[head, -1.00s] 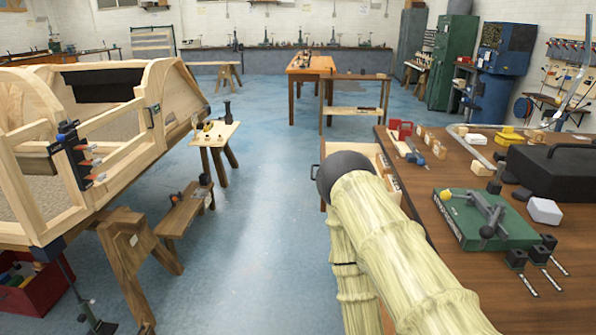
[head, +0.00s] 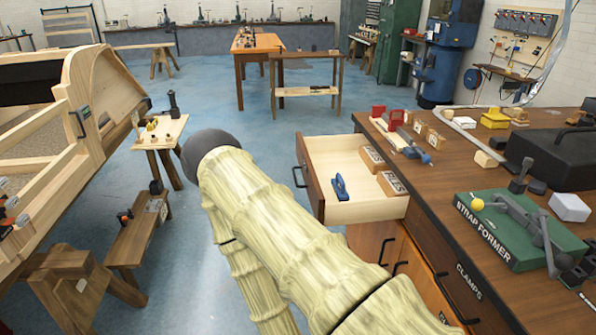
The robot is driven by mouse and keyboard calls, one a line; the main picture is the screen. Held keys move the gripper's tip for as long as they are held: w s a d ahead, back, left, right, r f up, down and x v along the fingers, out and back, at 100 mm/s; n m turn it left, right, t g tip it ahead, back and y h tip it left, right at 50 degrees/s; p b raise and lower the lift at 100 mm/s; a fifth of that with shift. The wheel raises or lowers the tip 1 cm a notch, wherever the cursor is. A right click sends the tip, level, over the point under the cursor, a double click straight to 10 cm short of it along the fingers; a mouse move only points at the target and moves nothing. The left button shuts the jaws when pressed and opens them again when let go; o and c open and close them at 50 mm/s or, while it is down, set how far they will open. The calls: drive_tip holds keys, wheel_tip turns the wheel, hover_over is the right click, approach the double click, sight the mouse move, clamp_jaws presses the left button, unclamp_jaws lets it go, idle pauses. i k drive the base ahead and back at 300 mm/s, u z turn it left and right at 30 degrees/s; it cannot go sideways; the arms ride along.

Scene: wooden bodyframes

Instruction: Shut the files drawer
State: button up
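A wooden drawer (head: 350,210) is pulled far out of the left side of the brown workbench (head: 450,215). Its brown front panel (head: 311,178) faces left and carries a dark bar handle (head: 298,176). Inside lie a blue-handled tool (head: 340,187) and two small wooden boxes. My pale, ribbed arm reaches up from the bottom to a dark round joint, left of the drawer front and apart from it in the picture. My gripper is not visible.
A green strap former (head: 510,230) and several blocks stand on the bench. A small wooden stand (head: 160,135) and wooden frame (head: 85,100) stand left.

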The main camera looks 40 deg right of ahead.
sight(375, 192)
drive_tip(key=z, duration=0.7)
drive_tip(key=i, duration=1)
drive_tip(key=z, duration=0.85)
drive_tip(key=k, duration=0.5)
drive_tip(key=u, duration=0.9)
drive_tip(key=i, duration=0.7)
drive_tip(key=z, duration=0.3)
